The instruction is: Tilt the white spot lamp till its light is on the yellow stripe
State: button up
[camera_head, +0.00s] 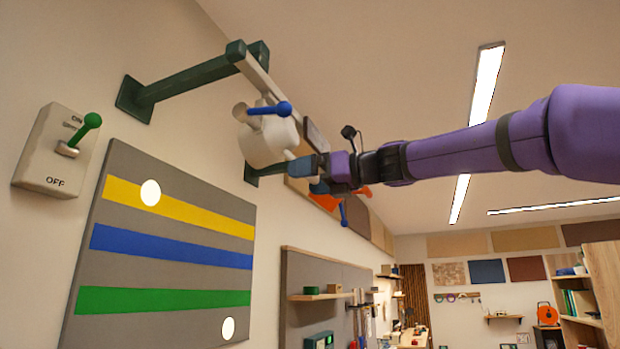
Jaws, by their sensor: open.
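The white spot lamp (266,138) hangs at upper centre from a dark green wall bracket (190,80). A short blue-ended lever (283,108) sticks out of its side. The striped grey board (130,160) at left carries a yellow stripe (205,217), a blue one and a green one. One round light spot (150,192) lies on the yellow stripe near its left end. Another light spot (228,328) lies low on the board, below the green stripe. I cannot tell which lamp casts which. My gripper (304,170) is open, close to the lamp's right side; contact is unclear.
A switch box (48,150) marked ON and OFF is at far left, its green lever (85,130) pointing up. Behind my gripper are a blue-ended lever (343,212) and orange parts, partly hidden. Shelves (320,296) line the wall beyond. Space below my arm looks open.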

jog(key=c, duration=1)
jog(key=shift+s+d+r, duration=0.1)
jog(key=shift+d+r, duration=0.15)
jog(key=shift+r, duration=0.05)
jog(key=o, duration=1)
jog(key=shift+d, duration=0.15)
jog(key=v, duration=1)
jog(key=shift+d, duration=0.3)
jog(key=shift+s, duration=0.15)
